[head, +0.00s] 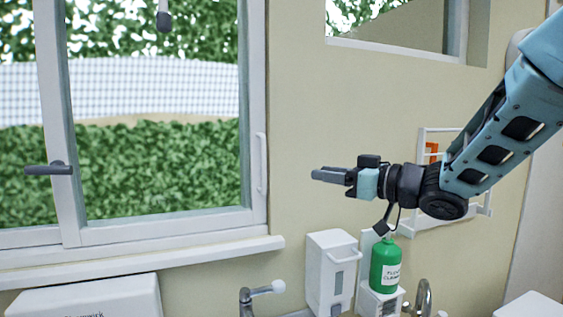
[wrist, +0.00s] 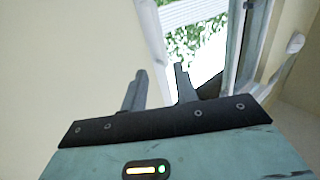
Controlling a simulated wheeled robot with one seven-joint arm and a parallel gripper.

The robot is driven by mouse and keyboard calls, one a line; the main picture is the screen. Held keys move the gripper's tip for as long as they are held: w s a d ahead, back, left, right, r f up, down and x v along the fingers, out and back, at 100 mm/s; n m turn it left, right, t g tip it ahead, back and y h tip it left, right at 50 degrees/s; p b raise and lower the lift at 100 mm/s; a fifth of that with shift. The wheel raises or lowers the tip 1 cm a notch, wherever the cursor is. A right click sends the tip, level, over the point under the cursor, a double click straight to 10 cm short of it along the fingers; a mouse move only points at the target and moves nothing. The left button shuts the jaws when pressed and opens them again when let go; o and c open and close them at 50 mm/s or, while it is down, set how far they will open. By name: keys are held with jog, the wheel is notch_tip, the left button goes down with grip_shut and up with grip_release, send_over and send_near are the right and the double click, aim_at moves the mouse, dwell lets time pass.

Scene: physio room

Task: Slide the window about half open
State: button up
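The window (head: 255,60) has a white frame and fills the left of the head view. A white upright pull handle (head: 262,163) is on its right side, and a grey lever (head: 48,169) is on the upright at left. I cannot tell how far the window is open. My gripper (head: 314,174) is right of the pull handle, in front of the beige wall, apart from the window and pointing left. In the wrist view its two fingers (wrist: 161,69) are spread with nothing between them. Part of the window frame (wrist: 240,45) shows beyond them.
Below my gripper are a white dispenser (head: 330,270), a green bottle (head: 385,265) and a tap (head: 258,293). A white wall rack (head: 485,208) is behind my arm. The windowsill (head: 140,262) juts out under the window.

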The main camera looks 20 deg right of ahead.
jog(key=p, duration=0.5)
send_over(264, 187)
jog(key=d, duration=0.1)
jog(key=shift+s+r, duration=0.1)
jog(key=shift+s, duration=0.2)
jog(key=shift+x, duration=0.75)
jog(key=shift+c, duration=0.2)
grip_shut()
